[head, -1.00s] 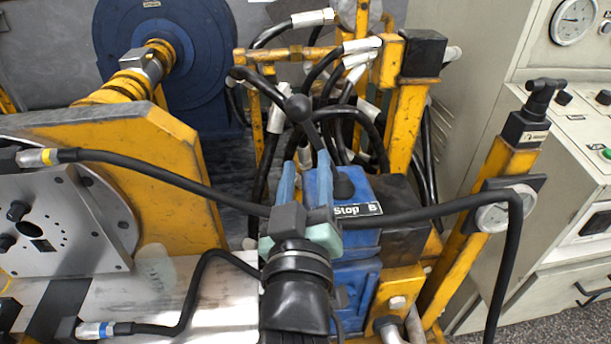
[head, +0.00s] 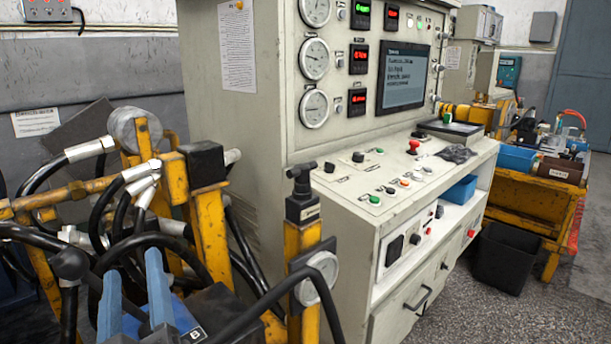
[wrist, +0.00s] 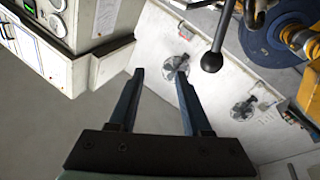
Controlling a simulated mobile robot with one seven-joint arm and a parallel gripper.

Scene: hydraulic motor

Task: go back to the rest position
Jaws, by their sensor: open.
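My gripper (head: 132,264) is at the lower left of the head view, its two blue fingers pointing up and spread apart. In the wrist view my gripper (wrist: 160,72) is open, with nothing between the fingers. A lever with a black ball knob (head: 70,263) stands just left of the fingers in the head view. In the wrist view the knob (wrist: 211,62) is to the right of the fingers, apart from them. The blue valve block (head: 215,312) under the lever is mostly hidden or cut off at the bottom edge.
Black hoses and a yellow frame (head: 207,235) crowd the left. A yellow post with a black handle (head: 300,190) and gauge stands right of my gripper. Behind it is a grey control cabinet (head: 420,215). A black bin (head: 505,258) and open floor (head: 475,310) lie at the right.

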